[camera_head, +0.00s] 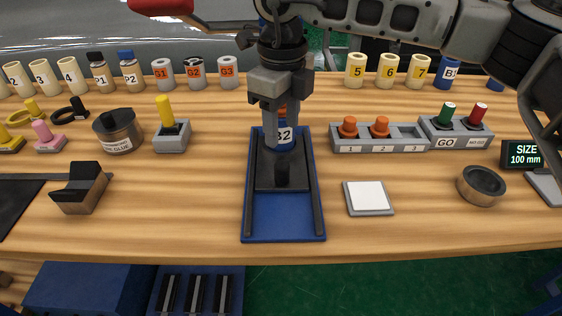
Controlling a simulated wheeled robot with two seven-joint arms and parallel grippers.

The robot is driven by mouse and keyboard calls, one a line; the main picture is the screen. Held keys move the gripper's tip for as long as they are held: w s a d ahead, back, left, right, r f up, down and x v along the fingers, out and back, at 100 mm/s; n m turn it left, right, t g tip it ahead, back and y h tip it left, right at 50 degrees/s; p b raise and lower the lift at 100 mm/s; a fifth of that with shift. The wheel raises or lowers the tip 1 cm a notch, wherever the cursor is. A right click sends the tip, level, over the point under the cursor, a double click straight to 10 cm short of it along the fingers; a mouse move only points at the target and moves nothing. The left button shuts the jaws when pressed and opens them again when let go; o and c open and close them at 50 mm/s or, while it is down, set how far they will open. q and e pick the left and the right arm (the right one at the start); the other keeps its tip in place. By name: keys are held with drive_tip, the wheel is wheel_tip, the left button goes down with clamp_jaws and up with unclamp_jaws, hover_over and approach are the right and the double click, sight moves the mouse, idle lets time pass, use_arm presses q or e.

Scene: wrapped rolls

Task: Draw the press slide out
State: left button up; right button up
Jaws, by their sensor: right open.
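The press (288,217) has a blue tray-like base with dark side rails, in the middle of the table. Its black slide (265,178) lies in the far part of the base, with a dark upright knob (282,174) near its front edge. The front of the base is bare. The gripper hides the roll's top and the press's back. My left gripper is not in view.
A white pad (368,197) and a dark round bowl (481,185) lie to the right. A grey tray (378,146) with orange knobs and the GO button box (457,142) stand behind them. A dark-topped block (80,187) sits at the left.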

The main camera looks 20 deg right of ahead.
sight(282, 164)
use_arm(q)
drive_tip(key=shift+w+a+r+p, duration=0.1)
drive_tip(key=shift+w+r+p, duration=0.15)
drive_tip(key=shift+p, duration=0.3)
use_arm(e)
wheel_tip(282, 164, down, 11)
drive_tip(key=shift+w+r, duration=0.1)
drive_tip(key=shift+r, duration=0.05)
